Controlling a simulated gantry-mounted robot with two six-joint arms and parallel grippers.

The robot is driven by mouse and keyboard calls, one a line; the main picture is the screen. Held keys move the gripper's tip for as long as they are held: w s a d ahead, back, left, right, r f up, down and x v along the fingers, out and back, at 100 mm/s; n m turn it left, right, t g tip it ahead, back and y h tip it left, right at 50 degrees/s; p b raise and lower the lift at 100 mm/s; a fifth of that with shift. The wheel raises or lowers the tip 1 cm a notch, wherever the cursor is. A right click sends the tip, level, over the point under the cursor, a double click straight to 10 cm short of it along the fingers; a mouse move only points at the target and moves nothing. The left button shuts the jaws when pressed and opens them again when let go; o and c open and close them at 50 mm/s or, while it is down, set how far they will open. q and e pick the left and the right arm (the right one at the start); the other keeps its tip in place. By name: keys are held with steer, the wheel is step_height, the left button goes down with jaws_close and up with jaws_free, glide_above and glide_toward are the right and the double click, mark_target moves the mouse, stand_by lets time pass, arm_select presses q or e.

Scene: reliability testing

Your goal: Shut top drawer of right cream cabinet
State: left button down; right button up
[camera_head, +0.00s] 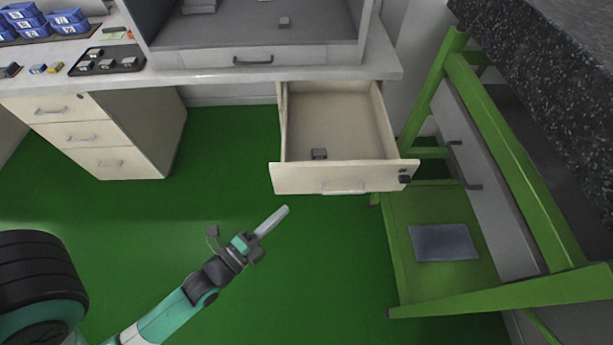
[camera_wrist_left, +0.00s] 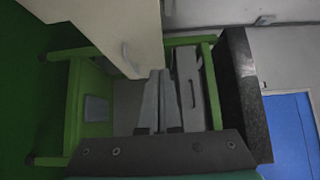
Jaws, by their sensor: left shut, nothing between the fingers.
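The top drawer (camera_head: 302,180) of the right cream cabinet is pulled out under the worktop. It has a handle (camera_head: 343,188) low on its front and a dark lock at the front's right end. A small grey block (camera_head: 319,154) lies inside. My left gripper (camera_head: 285,210) is shut and empty, in front of and below the left part of the drawer front, apart from it in the head view. In the left wrist view the shut fingers (camera_wrist_left: 160,74) point toward a cream panel (camera_wrist_left: 105,28) with a handle. The cabinet body below is hidden. My right gripper is not in view.
A green frame (camera_head: 490,140) with a shelf and a grey pad (camera_head: 443,242) stands right of the drawer. The left cream cabinet (camera_head: 85,135) has its drawers shut. Green floor in front of the drawer is clear. A black tray (camera_head: 128,65) is on the worktop.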

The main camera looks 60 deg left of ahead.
arm_select(q)
steer(key=w+b, duration=0.1)
steer(key=w, duration=0.1)
steer(key=p, duration=0.2)
glide_toward(316, 168)
steer(key=w+d, duration=0.2)
steer(key=w, duration=0.2)
steer(key=a+p, duration=0.1)
steer(key=p, duration=0.1)
steer(key=w+a+p, duration=0.1)
steer(key=a+p, duration=0.1)
steer(key=p, duration=0.1)
steer(key=shift+w+r, duration=0.2)
steer(key=shift+w+a+f, duration=0.15)
steer(key=shift+w+a, duration=0.1)
steer(key=shift+a, duration=0.05)
steer(key=shift+s, duration=0.1)
